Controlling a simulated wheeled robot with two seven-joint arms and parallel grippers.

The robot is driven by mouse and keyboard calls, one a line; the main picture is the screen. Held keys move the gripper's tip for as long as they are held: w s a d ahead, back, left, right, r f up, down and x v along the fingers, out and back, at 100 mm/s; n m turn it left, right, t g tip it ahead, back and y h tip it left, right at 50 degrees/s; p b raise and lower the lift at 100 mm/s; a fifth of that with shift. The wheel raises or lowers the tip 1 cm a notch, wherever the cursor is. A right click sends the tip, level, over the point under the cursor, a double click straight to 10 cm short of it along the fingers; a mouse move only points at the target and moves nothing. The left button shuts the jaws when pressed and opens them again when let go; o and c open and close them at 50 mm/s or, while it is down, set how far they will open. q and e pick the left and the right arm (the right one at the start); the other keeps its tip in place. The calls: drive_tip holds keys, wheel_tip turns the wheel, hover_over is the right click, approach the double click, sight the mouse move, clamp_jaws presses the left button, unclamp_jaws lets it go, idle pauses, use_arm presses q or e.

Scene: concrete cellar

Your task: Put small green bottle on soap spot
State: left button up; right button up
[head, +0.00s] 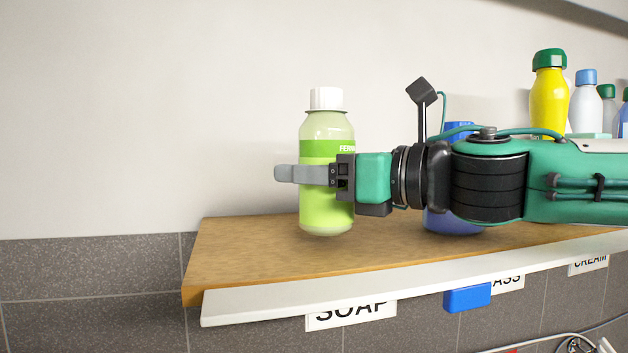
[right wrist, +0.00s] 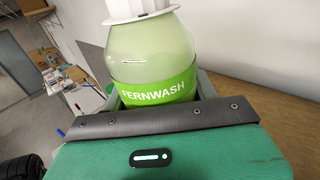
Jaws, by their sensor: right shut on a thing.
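The small green bottle (head: 327,205) with a white cap and a light green label is upright at the left part of the wooden shelf, above and behind the SOAP label (head: 350,313). My right gripper (head: 318,175) is shut on it around its middle. In the right wrist view the bottle (right wrist: 150,65) shows the word FERNWASH between the fingers. The bottle's base overlaps the shelf surface; I cannot tell whether it touches. My left gripper is not in view.
The wooden shelf (head: 240,250) has a white front edge. A blue object (head: 452,222) stands partly hidden behind my right arm. A yellow bottle (head: 550,95) and a pale bottle with a blue cap (head: 584,103) stand further right. A blue block (head: 467,298) is at the front edge.

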drive_tip(key=shift+w+d+f, duration=0.1)
drive_tip(key=shift+f, duration=0.65)
drive_tip(key=shift+f, duration=0.15)
drive_tip(key=o, duration=1.1)
